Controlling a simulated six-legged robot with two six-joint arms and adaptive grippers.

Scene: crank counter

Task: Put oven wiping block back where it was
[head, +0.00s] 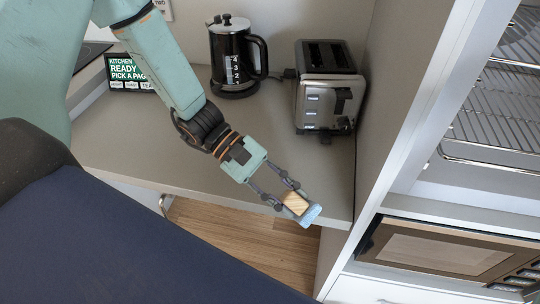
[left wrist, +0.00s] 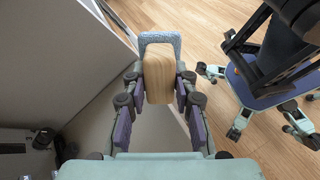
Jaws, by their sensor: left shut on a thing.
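The oven wiping block (head: 296,203) has a pale wooden body and a light blue pad at its far end. My left gripper (head: 286,197) is shut on its wooden body and holds it near the counter's front right corner, close to the tall cabinet side. In the left wrist view the block (left wrist: 158,80) sits between the two fingers of the left gripper (left wrist: 158,95), with the blue pad (left wrist: 160,39) pointing away from the palm. Whether the block touches the counter edge cannot be told. My right gripper is not in view.
A silver toaster (head: 328,88) and a black kettle (head: 232,60) stand on the counter (head: 150,140). A small sign (head: 132,75) stands at the left. To the right are wire racks (head: 500,100) above a built-in oven (head: 440,255). The counter's front middle is clear.

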